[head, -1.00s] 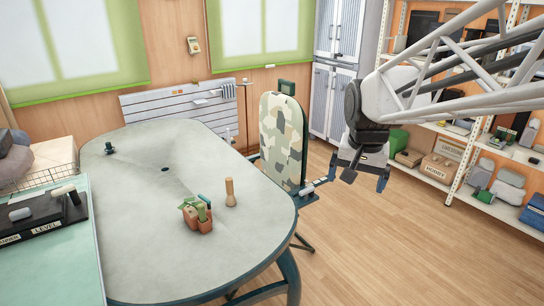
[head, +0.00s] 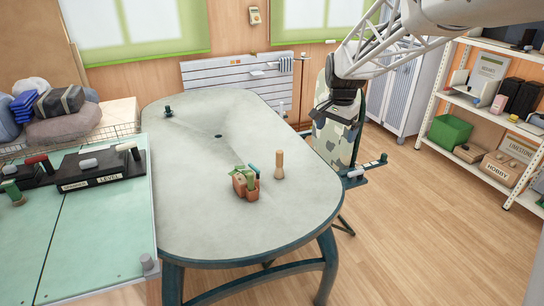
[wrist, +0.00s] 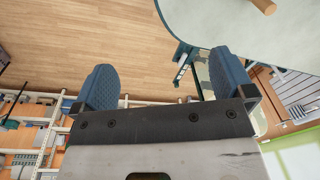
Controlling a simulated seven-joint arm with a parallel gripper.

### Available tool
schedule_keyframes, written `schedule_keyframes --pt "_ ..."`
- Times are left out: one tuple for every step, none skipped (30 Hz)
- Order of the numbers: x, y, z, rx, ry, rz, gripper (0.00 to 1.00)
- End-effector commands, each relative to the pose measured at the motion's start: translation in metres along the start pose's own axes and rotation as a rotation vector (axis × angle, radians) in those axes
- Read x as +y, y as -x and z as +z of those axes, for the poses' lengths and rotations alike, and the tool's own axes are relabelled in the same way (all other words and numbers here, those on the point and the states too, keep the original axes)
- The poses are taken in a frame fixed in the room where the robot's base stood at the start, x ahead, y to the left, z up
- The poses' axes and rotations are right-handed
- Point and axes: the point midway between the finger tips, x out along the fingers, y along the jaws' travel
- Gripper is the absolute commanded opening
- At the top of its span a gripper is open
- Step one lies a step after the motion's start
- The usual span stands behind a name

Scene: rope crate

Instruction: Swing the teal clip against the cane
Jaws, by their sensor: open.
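A small teal piece (head: 254,169) sticks up from a small terracotta-coloured holder (head: 246,185) on the grey oval table, beside green pieces. It may be the teal clip, but it is too small to be sure. I cannot pick out a cane with certainty; a thin upright rod (head: 301,82) stands by the far wall. My gripper (head: 343,112) is high beyond the table's right side, in front of the camouflage-patterned board and well apart from the holder. In the wrist view my gripper (wrist: 165,82) has its two blue fingers spread, with nothing between them.
A pale wooden peg (head: 279,165) stands right of the holder. The grey table (head: 190,215) is mostly bare, with a small dark object (head: 168,111) at its far left. A camouflage board (head: 334,143) stands at its right. Shelving (head: 435,103) is farther right; floor between is clear.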

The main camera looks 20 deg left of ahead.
Motion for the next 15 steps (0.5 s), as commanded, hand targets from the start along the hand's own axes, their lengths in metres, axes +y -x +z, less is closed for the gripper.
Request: schedule_keyframes --pt "-0.015 -0.009 -0.003 -0.005 -0.004 0.003 1.0" --pt "-0.024 -0.013 -0.004 -0.007 -0.009 0.004 1.0" --pt "-0.035 -0.018 -0.006 -0.009 -0.014 0.005 1.0" --pt "-0.042 -0.023 -0.007 -0.011 -0.02 0.007 1.0" --pt "-0.05 -0.027 -0.009 -0.013 -0.025 0.008 1.0" --pt "-0.061 -0.033 -0.01 -0.016 -0.03 0.009 1.0" --pt "-0.07 -0.037 -0.011 -0.017 -0.035 0.01 1.0" --pt "-0.078 -0.042 -0.012 -0.019 -0.04 0.012 1.0" --pt "-0.088 -0.048 -0.013 -0.021 -0.046 0.013 1.0" --pt "-0.097 -0.053 -0.013 -0.024 -0.051 0.015 1.0" --pt "-0.105 -0.058 -0.014 -0.025 -0.055 0.016 1.0" --pt "-0.116 -0.065 -0.014 -0.027 -0.061 0.018 1.0" --pt "-0.124 -0.07 -0.014 -0.029 -0.066 0.019 1.0" --pt "-0.132 -0.075 -0.014 -0.03 -0.071 0.02 1.0" --pt "-0.143 -0.083 -0.014 -0.033 -0.078 0.023 1.0"
